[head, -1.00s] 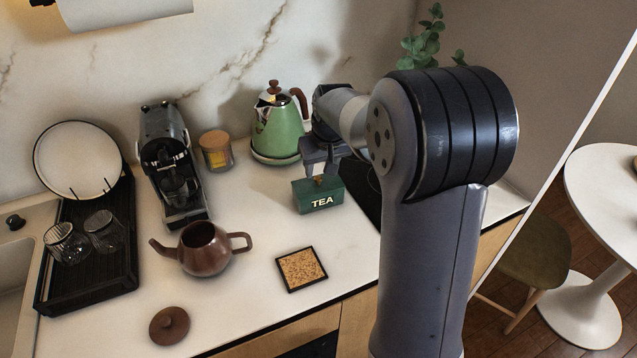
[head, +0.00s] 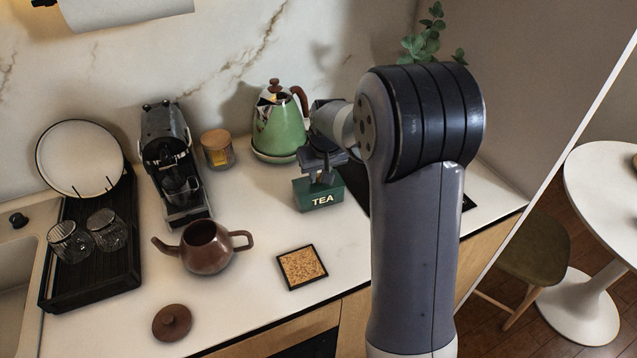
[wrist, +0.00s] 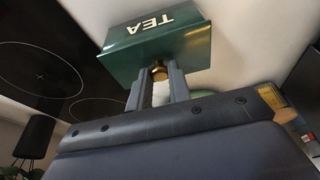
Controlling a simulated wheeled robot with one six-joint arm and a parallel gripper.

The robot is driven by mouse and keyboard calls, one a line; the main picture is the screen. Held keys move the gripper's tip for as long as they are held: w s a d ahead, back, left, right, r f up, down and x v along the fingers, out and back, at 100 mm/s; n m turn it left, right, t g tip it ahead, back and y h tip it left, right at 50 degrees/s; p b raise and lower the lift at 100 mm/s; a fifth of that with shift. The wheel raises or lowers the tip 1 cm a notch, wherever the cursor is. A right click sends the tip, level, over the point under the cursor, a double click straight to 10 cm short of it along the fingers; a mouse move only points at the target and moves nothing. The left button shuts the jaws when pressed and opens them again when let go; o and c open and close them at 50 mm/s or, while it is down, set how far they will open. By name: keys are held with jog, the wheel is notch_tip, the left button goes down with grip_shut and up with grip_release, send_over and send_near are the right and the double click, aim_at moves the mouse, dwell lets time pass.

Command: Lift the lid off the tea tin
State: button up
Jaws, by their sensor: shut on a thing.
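The green tea tin (head: 318,197) with white TEA lettering stands on the white worktop, in front of the green kettle. In the wrist view the tin (wrist: 172,40) shows at the top, its lettering upside down. Its lid carries a small brass knob (wrist: 159,73). My gripper (head: 321,178) reaches down over the tin from above. In the wrist view my gripper (wrist: 160,80) has its two grey fingers shut on either side of the knob. The lid appears seated on the tin; the seam between them is hard to make out.
The green kettle (head: 278,128) stands close behind the tin. A black hob (wrist: 45,62) lies beside it. A cork trivet (head: 302,267), a brown teapot (head: 206,248) and its loose lid (head: 172,323) are on the worktop to the left and front.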

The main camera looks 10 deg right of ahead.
grip_shut()
jog(key=shift+r, duration=0.15)
